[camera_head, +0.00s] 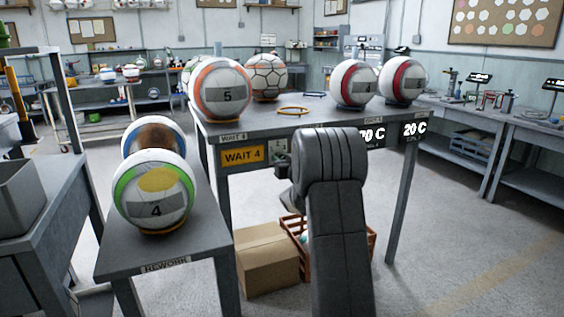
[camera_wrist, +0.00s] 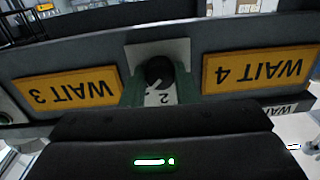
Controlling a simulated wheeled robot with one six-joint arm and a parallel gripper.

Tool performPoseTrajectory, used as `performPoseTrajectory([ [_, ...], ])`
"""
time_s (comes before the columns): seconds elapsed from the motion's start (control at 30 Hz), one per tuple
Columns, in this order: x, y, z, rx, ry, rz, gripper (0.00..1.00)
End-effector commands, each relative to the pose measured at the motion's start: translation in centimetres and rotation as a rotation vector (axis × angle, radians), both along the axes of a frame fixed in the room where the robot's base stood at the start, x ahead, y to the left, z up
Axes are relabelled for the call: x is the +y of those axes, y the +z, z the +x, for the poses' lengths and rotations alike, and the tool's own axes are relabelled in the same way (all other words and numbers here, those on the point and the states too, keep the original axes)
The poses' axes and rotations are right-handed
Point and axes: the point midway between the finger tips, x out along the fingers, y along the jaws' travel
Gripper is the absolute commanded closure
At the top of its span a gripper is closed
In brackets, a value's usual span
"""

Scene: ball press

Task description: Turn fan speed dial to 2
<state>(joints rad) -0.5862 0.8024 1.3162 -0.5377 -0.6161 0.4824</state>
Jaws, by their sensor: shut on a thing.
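The fan speed dial (camera_wrist: 159,72) is a round black knob with a white pointer mark, on a pale plate on the table's front edge. In the wrist view its pointer slants down and left, a little to the left of the printed 2 (camera_wrist: 164,99); other numbers are hidden. My gripper (camera_wrist: 159,86) has its green fingers on either side of the knob and is shut on it. In the head view my gripper (camera_head: 284,168) is at the table's front edge, below the pale plate (camera_head: 279,146); my arm hides much of this area.
Yellow WAIT 3 (camera_wrist: 65,90) and WAIT 4 (camera_wrist: 260,67) signs flank the dial. Several balls rest on the table (camera_head: 330,117). A rework bench (camera_head: 115,258) with two balls stands at left. A cardboard box (camera_head: 265,262) and a red crate (camera_head: 371,243) are underneath.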

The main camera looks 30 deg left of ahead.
Motion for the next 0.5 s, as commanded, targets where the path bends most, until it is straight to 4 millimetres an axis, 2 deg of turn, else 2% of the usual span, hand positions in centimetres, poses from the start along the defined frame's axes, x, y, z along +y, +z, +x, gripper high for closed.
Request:
performPoseTrajectory([
  [0.5, -0.01, -0.26, 0.00, -0.312, 0.000, -0.263, 0.96],
])
